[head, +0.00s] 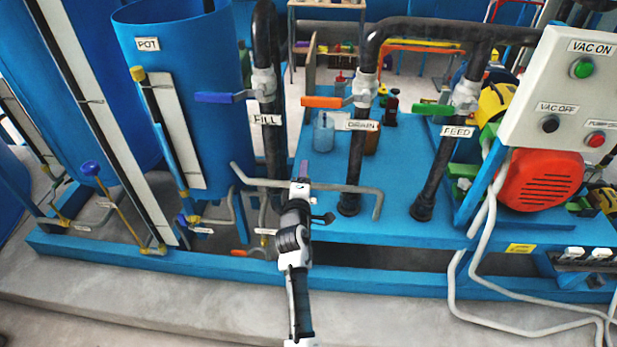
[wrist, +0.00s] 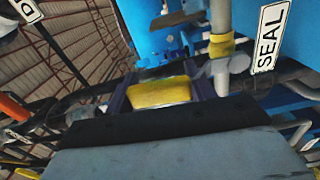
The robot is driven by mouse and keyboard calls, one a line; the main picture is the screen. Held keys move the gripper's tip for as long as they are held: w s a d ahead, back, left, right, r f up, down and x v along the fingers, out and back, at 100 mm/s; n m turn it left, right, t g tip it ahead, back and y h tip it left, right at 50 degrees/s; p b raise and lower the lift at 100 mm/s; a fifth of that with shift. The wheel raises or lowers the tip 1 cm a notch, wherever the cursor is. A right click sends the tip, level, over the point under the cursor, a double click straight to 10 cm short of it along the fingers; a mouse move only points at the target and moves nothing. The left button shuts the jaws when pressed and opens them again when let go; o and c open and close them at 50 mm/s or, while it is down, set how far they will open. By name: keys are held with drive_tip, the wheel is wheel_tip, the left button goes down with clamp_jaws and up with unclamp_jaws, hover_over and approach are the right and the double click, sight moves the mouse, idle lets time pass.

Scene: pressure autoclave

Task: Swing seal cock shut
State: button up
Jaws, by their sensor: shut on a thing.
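My gripper (head: 302,172) reaches in over the front of the blue skid, near the foot of the pipes. In the wrist view its dark fingers (wrist: 160,82) stand either side of a yellow block-like piece (wrist: 160,94) and are shut on it; it appears to be the seal cock's handle. A white SEAL label (wrist: 269,38) hangs at the upper right there, beside a grey pipe with a yellow fitting (wrist: 221,45). In the head view my gripper and arm cover the grasped piece, so its angle is unclear.
A bent grey pipe (head: 345,188) runs across by my gripper. Fill (head: 220,97), drain (head: 322,102) and feed (head: 430,109) valve handles stand behind. The blue POT tank (head: 190,60) is on the left. Concrete floor (head: 190,310) lies open in front.

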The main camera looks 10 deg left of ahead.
drive_tip(key=shift+w+a+r+n, duration=0.1)
drive_tip(key=shift+a+r+n, duration=0.1)
drive_tip(key=shift+a+n, duration=0.15)
idle(0.4)
drive_tip(key=o, duration=1.1)
drive_tip(key=shift+f, duration=0.1)
drive_tip(key=s+b, duration=0.2)
drive_tip(key=s, duration=1.1)
drive_tip(key=shift+s+b, duration=0.4)
